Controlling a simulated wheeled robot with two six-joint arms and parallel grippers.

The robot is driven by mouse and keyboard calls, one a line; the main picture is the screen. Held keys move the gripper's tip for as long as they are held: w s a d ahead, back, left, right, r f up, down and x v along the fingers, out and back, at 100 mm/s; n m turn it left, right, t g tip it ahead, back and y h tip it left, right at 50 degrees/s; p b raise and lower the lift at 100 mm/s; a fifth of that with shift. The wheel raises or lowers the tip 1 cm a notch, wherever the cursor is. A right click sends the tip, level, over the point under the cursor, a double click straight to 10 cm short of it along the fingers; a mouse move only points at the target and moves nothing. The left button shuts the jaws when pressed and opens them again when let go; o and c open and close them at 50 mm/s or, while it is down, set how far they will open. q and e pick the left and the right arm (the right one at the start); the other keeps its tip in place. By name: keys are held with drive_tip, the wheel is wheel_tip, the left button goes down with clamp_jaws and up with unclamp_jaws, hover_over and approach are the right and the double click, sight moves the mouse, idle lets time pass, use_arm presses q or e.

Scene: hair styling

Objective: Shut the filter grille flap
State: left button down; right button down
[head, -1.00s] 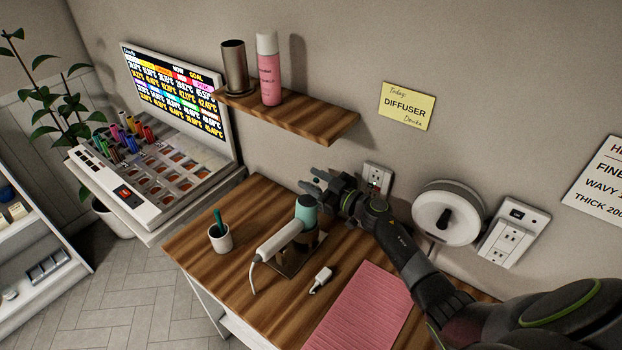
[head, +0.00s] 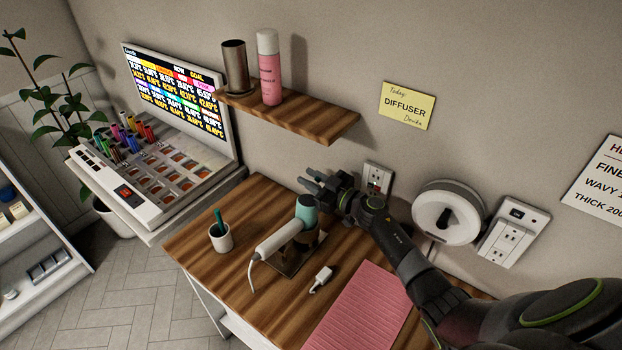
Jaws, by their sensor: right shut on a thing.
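The hair dryer with a white handle and teal head (head: 306,209) rests in a dark stand (head: 312,241) on the wooden counter. Its handle slopes down to the left. My right gripper (head: 318,185) is at the far side of the teal head, its dark fingers shut on a small part there, which I take for the filter grille flap. The flap itself is hidden or too small to make out, so I cannot tell its angle. My left gripper is not in view.
A wooden shelf (head: 300,117) with a pink bottle (head: 269,70) and a metal cup (head: 234,66) hangs above the counter (head: 195,242). A small cup (head: 220,237), white plug (head: 322,279) and pink mat (head: 362,308) lie around the dryer. Wall outlets (head: 377,178) are behind my arm.

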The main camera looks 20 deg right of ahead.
drive_tip(key=shift+a+r, duration=0.1)
idle(0.5)
drive_tip(key=shift+s+a+n+p, duration=0.1)
drive_tip(key=shift+a+n+p, duration=0.1)
drive_tip(key=shift+n, duration=0.45)
drive_tip(key=shift+s+a+n+p, duration=0.1)
drive_tip(key=shift+a+n+p, duration=0.1)
drive_tip(key=shift+n, duration=0.45)
drive_tip(key=shift+s+a+n, duration=0.2)
drive_tip(key=shift+a+n, duration=0.15)
drive_tip(key=shift+n, duration=0.75)
drive_tip(key=shift+s+a+n, duration=0.2)
drive_tip(key=shift+a+n, duration=0.15)
drive_tip(key=shift+n, duration=0.75)
drive_tip(key=c, duration=1.3)
unclamp_jaws()
drive_tip(key=shift+f, duration=0.25)
drive_tip(key=shift+c, duration=0.2)
drive_tip(key=v, duration=0.7)
drive_tip(key=shift+s+f+b, duration=0.15)
drive_tip(key=shift+s+b, duration=0.05)
drive_tip(key=shift+b, duration=0.25)
